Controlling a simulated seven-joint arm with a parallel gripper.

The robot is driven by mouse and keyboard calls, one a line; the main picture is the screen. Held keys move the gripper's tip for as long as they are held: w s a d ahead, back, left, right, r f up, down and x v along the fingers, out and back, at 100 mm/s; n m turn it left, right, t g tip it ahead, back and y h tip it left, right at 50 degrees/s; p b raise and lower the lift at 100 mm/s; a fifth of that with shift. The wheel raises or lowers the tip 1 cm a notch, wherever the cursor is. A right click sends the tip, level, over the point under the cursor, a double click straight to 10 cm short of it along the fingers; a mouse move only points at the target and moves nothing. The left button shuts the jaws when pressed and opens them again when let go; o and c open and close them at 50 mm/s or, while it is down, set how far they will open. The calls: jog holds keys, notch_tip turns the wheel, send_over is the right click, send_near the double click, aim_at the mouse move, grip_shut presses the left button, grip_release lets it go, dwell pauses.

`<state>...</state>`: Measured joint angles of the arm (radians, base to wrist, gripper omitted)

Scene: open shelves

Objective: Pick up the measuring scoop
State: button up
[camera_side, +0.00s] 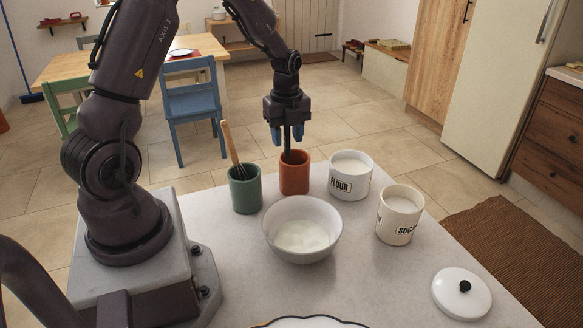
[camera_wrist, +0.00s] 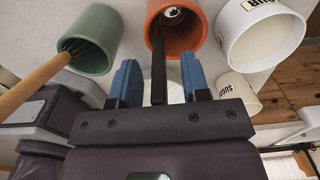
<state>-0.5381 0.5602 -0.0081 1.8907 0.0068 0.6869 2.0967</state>
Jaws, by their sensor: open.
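The measuring scoop (camera_side: 287,141) stands in an orange-red cup (camera_side: 295,178) on the counter, its dark handle pointing up. In the wrist view the dark handle (camera_wrist: 158,72) rises between my fingers, and a small shiny round part (camera_wrist: 172,14) shows inside the orange-red cup (camera_wrist: 187,42). My gripper (camera_side: 288,133) is above this cup, pointing down, with its blue fingers open on either side of the handle. In the wrist view a gap shows between the handle and each finger of my gripper (camera_wrist: 159,64). The scoop's lower end is hidden by the cup in the side view.
A green cup (camera_side: 245,190) with a wooden-handled whisk (camera_side: 231,145) stands close on the left. The flour canister (camera_side: 350,176) is close on the right, the sugar canister (camera_side: 399,215) beyond it. A white bowl (camera_side: 302,229) stands in front. A lid (camera_side: 461,293) lies at right.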

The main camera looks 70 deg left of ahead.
grip_shut()
jog(key=shift+r, duration=0.1)
